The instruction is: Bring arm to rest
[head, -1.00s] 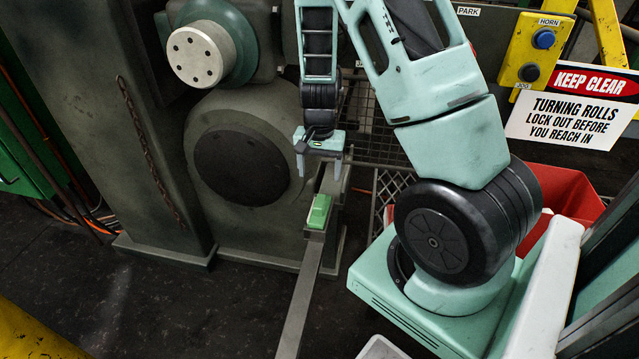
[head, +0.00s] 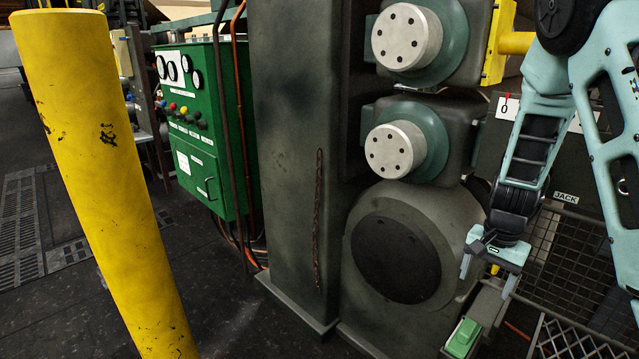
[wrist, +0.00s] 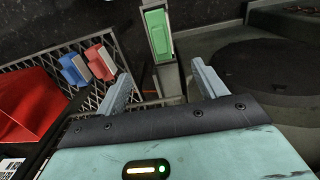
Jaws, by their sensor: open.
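My gripper (head: 489,274) hangs from my arm at the right of the head view, in front of the large round housing's right side. Its two fingers are apart with nothing between them. In the wrist view my gripper (wrist: 160,90) also shows open and empty. A green block (head: 463,337) sits on a grey metal rail, below and slightly left of the gripper in the head view. The same green block (wrist: 157,33) shows beyond the fingertips in the wrist view, apart from them.
A yellow post (head: 105,170) stands at the left front. A green control cabinet (head: 208,130) and a grey column (head: 295,170) stand behind. Round roll ends (head: 395,150) project at centre. The wrist view shows a red bin (wrist: 30,110) and blue and red blocks (wrist: 100,62) by wire mesh.

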